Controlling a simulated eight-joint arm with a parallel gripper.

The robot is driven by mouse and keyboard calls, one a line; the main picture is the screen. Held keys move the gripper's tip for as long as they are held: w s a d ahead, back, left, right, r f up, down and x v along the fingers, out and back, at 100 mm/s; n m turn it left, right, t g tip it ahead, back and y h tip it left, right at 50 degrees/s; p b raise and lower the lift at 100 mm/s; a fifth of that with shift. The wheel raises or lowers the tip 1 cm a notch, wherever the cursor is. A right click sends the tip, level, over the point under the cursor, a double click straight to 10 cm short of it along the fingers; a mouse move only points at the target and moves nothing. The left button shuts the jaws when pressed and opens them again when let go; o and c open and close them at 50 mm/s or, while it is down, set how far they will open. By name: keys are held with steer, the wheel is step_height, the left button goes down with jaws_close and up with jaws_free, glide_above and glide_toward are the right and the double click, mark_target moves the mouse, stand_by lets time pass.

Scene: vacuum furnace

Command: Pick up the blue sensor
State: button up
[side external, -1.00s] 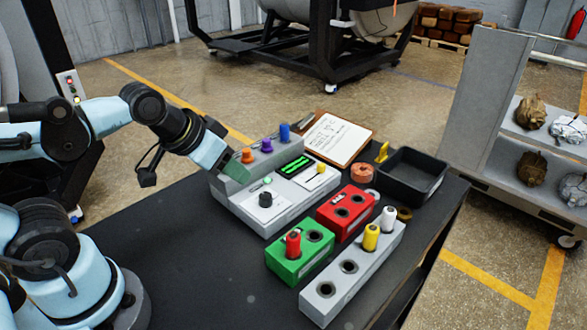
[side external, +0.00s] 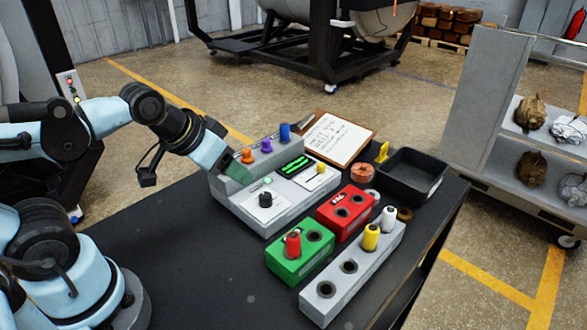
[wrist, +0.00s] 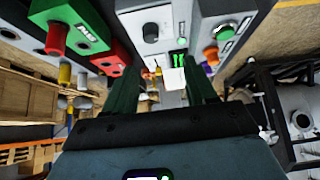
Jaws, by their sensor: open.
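The blue sensor (side external: 285,132) stands upright at the far end of the raised back ledge of the grey console (side external: 285,205). A purple sensor (side external: 267,145) and an orange sensor (side external: 248,155) stand in the same row, nearer my arm. My gripper (side external: 238,171) is beside the console's near end, close to the orange sensor and apart from the blue one. In the wrist view my gripper (wrist: 163,85) shows two dark green fingers spread apart with nothing held between them. The orange sensor (wrist: 211,54) is right of the fingers there; I cannot make out the blue sensor in that view.
A green block (side external: 299,261) holds a red sensor, with a red block (side external: 345,212) behind it. A grey rack (side external: 325,303) holds yellow and white sensors. A clipboard (side external: 340,138) and black tray (side external: 412,177) lie beyond. The table's front left is clear.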

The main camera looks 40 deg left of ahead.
steer(key=w+a+r+n+g, duration=0.2)
steer(key=w+a+r+g, duration=0.1)
steer(key=w+r, duration=0.55)
steer(key=n+g, duration=0.3)
glide_toward(284, 124)
steer(key=shift+m+y, duration=0.3)
steer(key=shift+y, duration=0.1)
step_height(284, 124, down, 6)
steer(key=shift+a+r, duration=0.15)
steer(key=shift+r, duration=0.05)
steer(key=shift+w+f, duration=0.2)
steer(key=shift+f, duration=0.7)
steer(key=shift+w+f, duration=0.2)
steer(key=shift+f, duration=0.7)
steer(key=shift+w+f, duration=0.2)
steer(key=shift+f, duration=0.7)
jaws_close()
